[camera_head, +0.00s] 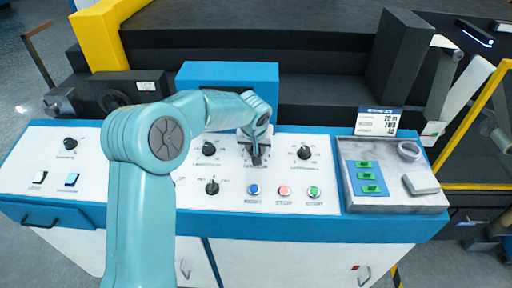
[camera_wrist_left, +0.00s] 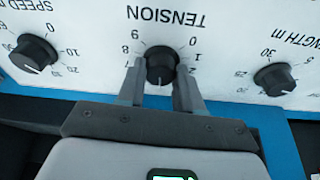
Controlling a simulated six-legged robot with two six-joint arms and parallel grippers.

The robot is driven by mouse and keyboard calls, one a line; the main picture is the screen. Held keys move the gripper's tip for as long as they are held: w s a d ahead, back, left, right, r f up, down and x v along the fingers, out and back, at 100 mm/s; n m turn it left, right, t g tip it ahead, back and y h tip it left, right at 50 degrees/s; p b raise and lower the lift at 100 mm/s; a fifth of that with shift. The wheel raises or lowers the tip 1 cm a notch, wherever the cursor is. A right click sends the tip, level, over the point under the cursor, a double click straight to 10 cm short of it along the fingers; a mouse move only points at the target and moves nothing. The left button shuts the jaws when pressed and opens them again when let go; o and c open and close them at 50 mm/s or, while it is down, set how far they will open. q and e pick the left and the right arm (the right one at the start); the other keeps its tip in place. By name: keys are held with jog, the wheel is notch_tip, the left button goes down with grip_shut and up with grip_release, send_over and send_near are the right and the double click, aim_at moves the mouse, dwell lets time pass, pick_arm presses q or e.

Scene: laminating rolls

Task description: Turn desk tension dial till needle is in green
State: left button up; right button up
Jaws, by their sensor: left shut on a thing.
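The black tension dial (camera_wrist_left: 161,62) sits under the upside-down word TENSION on the white panel in the left wrist view. My left gripper (camera_wrist_left: 160,76) has one finger on each side of the dial and is shut on it. The dial's pale mark points toward the bottom of that view, toward my gripper. In the head view my left gripper (camera_head: 255,151) is down at the middle of the desk and mostly covers the dial. I cannot make out a needle or a green zone in either view. My right gripper is not in view.
Neighbouring knobs stand close: the speed knob (camera_wrist_left: 34,53) and the length knob (camera_wrist_left: 274,79). Blue (camera_head: 254,190), red (camera_head: 284,191) and green (camera_head: 314,192) buttons lie in front. A grey tray (camera_head: 394,204) with green-and-blue pieces and a tape roll (camera_head: 408,150) is at the right.

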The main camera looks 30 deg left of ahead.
pick_arm(q)
jog(key=shift+m, duration=1.2)
jog(key=o, duration=1)
jog(key=shift+o, duration=0.2)
jog(key=b+v, duration=0.1)
jog(key=v, duration=1.5)
jog(key=shift+s+a+r+h+b, duration=0.2)
jog(key=shift+s+a+h+b, duration=0.1)
jog(key=shift+b, duration=0.05)
jog(key=shift+f, duration=0.1)
